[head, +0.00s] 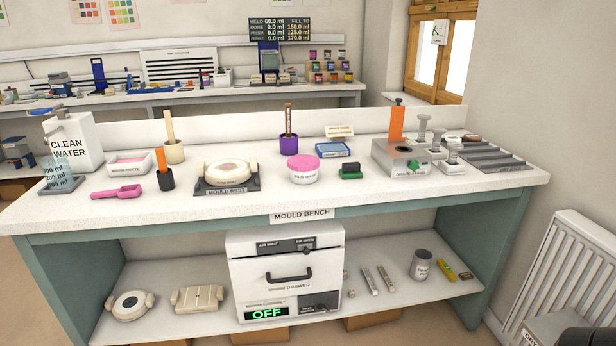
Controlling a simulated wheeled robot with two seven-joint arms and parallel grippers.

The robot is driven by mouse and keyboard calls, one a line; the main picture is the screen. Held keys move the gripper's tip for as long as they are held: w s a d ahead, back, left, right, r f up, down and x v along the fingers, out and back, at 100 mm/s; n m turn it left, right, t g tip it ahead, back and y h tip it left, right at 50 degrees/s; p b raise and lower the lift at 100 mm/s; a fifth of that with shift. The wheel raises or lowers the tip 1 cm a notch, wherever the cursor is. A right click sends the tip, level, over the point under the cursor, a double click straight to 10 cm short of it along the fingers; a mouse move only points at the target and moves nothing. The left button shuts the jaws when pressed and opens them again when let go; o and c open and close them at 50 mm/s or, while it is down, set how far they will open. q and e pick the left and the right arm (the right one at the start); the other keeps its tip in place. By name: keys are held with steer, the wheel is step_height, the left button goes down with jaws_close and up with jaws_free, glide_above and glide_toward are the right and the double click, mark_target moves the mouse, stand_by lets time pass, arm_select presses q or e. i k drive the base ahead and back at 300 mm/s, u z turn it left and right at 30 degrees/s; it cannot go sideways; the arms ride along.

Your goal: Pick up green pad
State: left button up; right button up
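A small green and black block (350,172), which looks like the green pad, lies on the mould bench top (270,210). It sits right of the pink-lidded tub (303,169) and in front of the blue flat box (332,149). It is apart from both, and nothing covers it. Neither of my grippers can be made out in the head view.
A grey box (400,160) with an orange upright stands right of the pad. The mould rest (227,188) is to the left. The bench top in front of the pad is clear. A white drawer unit (284,272) stands below.

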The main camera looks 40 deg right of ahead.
mark_target(349, 171)
steer(key=z, duration=0.2)
steer(key=i, duration=1.05)
steer(key=z, duration=0.8)
